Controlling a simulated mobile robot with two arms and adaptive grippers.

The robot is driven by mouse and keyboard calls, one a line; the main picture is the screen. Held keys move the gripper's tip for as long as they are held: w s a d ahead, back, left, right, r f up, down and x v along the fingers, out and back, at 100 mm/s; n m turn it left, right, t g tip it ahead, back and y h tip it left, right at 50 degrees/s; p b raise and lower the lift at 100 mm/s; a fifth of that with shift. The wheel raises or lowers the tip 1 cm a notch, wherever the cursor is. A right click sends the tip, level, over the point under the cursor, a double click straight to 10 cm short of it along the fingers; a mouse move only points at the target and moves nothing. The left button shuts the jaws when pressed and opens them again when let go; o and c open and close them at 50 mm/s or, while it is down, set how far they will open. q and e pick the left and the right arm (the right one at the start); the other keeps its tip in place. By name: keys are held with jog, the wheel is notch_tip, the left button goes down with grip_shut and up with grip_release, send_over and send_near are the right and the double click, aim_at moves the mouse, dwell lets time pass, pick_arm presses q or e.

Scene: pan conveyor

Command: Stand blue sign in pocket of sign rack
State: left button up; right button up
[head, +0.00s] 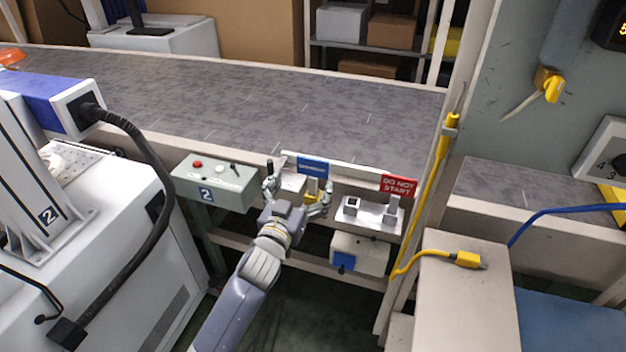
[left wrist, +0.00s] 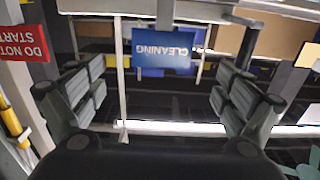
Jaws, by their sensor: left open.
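The blue sign (head: 313,167) is upright by the conveyor's front rail, with a yellow part below it. In the left wrist view the blue sign (left wrist: 163,50) reads CLEANING upside down. My left gripper (head: 298,184) is open, its fingers spread to either side in front of the sign; no contact is visible. The pale sign rack (head: 370,217) is to the right, with an empty-looking square pocket (head: 353,203). A red DO NOT START sign (head: 398,186) stands above the rack's right post. The blue sign's lower end is partly hidden by my gripper. My right gripper is out of view.
A grey control box (head: 215,186) marked 2 stands left of my gripper. A white box with a blue patch (head: 360,255) is below the rack. A yellow cable (head: 428,210) hangs along the post to the right. The conveyor belt (head: 250,100) behind is mostly clear.

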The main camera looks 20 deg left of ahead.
aim_at(312, 166)
pick_arm(q)
jog(key=w, duration=0.5)
jog(key=shift+w, duration=0.55)
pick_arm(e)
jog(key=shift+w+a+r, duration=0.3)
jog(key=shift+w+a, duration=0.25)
pick_arm(q)
jog(key=c, duration=1.5)
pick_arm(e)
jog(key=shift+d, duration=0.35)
